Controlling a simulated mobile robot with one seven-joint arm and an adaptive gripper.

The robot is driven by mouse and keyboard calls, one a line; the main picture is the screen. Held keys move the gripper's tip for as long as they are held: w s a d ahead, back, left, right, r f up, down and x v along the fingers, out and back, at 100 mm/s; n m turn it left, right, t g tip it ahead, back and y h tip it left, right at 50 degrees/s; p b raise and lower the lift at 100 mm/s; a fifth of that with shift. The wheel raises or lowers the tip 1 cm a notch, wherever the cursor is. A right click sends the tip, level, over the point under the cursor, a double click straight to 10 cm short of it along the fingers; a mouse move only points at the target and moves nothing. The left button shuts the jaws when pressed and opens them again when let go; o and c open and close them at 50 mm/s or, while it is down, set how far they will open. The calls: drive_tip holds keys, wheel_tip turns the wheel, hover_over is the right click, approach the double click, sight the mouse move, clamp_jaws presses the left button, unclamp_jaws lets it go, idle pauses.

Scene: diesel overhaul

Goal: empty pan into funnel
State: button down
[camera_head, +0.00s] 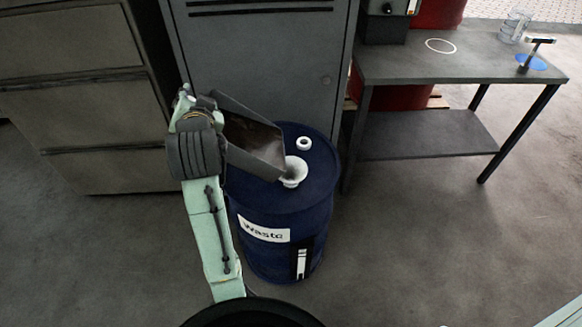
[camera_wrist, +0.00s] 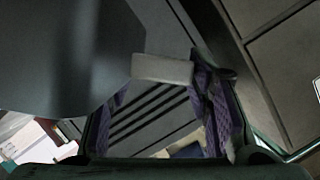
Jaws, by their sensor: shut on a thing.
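The dark grey pan (camera_head: 250,122) is in my gripper above the blue drum, tilted with its lower corner toward the white funnel (camera_head: 294,170). Its inside looks brownish; I cannot tell whether liquid is in it or flowing. The funnel stands on the drum's top, partly overlapped by the pan's corner. I cannot tell whether they touch. In the wrist view, my gripper (camera_wrist: 165,75) is shut on the pan's light grip tab (camera_wrist: 160,69), with a purple-padded finger at right. The pan's dark side (camera_wrist: 60,55) fills the upper left there. In the head view, my wrist hides the fingers.
The blue drum (camera_head: 285,215) is labelled "Waste" and has a white ring (camera_head: 304,143) on top. A grey cabinet (camera_head: 265,65) stands right behind it, drawers (camera_head: 75,90) at left. A grey table (camera_head: 460,65) is at right. Floor at lower right is clear.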

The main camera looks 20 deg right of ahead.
drive_tip(key=shift+d+r, duration=0.1)
drive_tip(key=shift+s+d+r+m+p, duration=0.2)
drive_tip(key=shift+d+r+m+p, duration=0.2)
drive_tip(key=shift+d+r, duration=0.35)
idle(0.3)
drive_tip(key=shift+s+d+r+m+t+y+p, duration=0.15)
drive_tip(key=shift+d+r+m+y+p, duration=0.1)
drive_tip(key=shift+d+r, duration=0.2)
drive_tip(key=shift+s+d+r+m+t+y+p, duration=0.15)
drive_tip(key=shift+d+r+y, duration=0.1)
drive_tip(key=shift+d+r, duration=0.15)
drive_tip(key=shift+s+d+r+m, duration=0.15)
drive_tip(key=shift+d+r+m, duration=0.15)
drive_tip(key=shift+d, duration=0.2)
drive_tip(key=shift+s+d+r+m, duration=0.1)
drive_tip(key=shift+d+r+m, duration=0.15)
drive_tip(key=shift+d, duration=0.2)
